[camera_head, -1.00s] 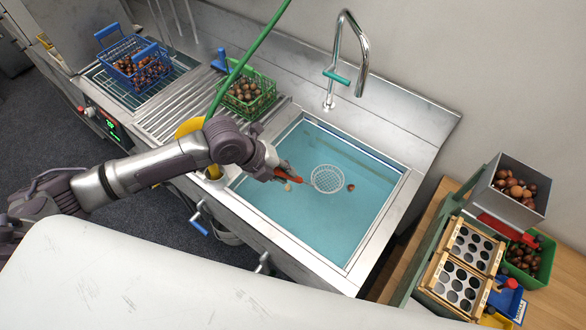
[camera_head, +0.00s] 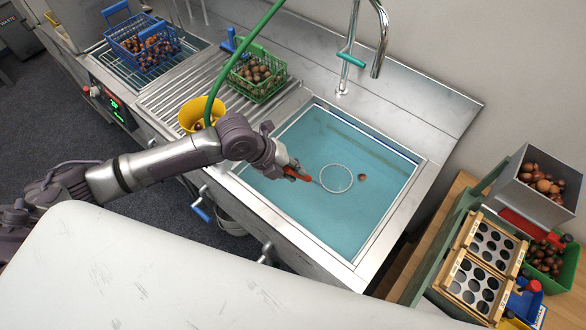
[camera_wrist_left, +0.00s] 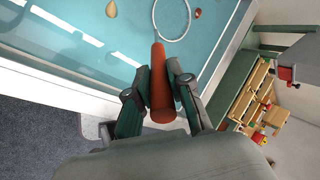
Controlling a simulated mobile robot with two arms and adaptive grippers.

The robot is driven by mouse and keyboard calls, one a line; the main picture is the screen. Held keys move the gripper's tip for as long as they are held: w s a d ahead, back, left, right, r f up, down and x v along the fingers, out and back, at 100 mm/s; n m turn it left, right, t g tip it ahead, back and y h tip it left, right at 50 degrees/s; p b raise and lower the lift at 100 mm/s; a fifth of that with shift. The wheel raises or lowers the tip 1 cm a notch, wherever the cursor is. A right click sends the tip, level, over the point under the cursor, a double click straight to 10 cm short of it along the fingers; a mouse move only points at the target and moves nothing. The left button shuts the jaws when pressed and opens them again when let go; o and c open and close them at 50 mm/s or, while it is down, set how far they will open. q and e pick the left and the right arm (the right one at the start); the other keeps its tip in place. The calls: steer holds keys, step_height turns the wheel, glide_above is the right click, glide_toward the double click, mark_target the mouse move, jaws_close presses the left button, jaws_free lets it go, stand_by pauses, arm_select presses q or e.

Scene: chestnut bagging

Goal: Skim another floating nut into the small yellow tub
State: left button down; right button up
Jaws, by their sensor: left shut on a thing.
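My left gripper (camera_head: 290,170) is shut on the orange handle of the skimmer (camera_head: 299,176), over the front left part of the sink. In the left wrist view, the orange handle (camera_wrist_left: 160,90) lies between the fingers. The skimmer's white ring is at the water, and its mesh cannot be made out. A brown nut (camera_head: 362,177) floats just right of the ring, apart from it; it also shows in the left wrist view (camera_wrist_left: 197,13). A pale drop-shaped thing (camera_wrist_left: 111,9) lies left of the ring there. The small yellow tub (camera_head: 188,116) stands left of the sink, partly behind my arm. My right gripper is out of view.
A green basket of nuts (camera_head: 270,90) stands on the ribbed drainer behind the tub. A blue basket of nuts (camera_head: 128,40) is farther left. The tap (camera_head: 345,65) rises at the sink's back. A grey box of nuts (camera_head: 545,200) and hole trays stand at right.

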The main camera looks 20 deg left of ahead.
arm_select(q)
step_height(320, 180, down, 2)
steer(key=shift+f+b, duration=0.1)
steer(key=shift+b, duration=0.65)
steer(key=shift+w+d+f+b, duration=0.3)
steer(key=shift+d+f+b, duration=0.3)
steer(key=shift+d+b, duration=0.15)
steer(key=shift+w+d+f+b, duration=0.3)
steer(key=shift+d+f+b, duration=0.3)
steer(key=shift+d, duration=0.2)
step_height(320, 180, up, 13)
steer(key=p, duration=1)
glide_above(304, 178)
steer(key=w+d, duration=0.2)
steer(key=d, duration=0.3)
steer(key=shift+w+d+f, duration=0.1)
steer(key=shift+w, duration=0.05)
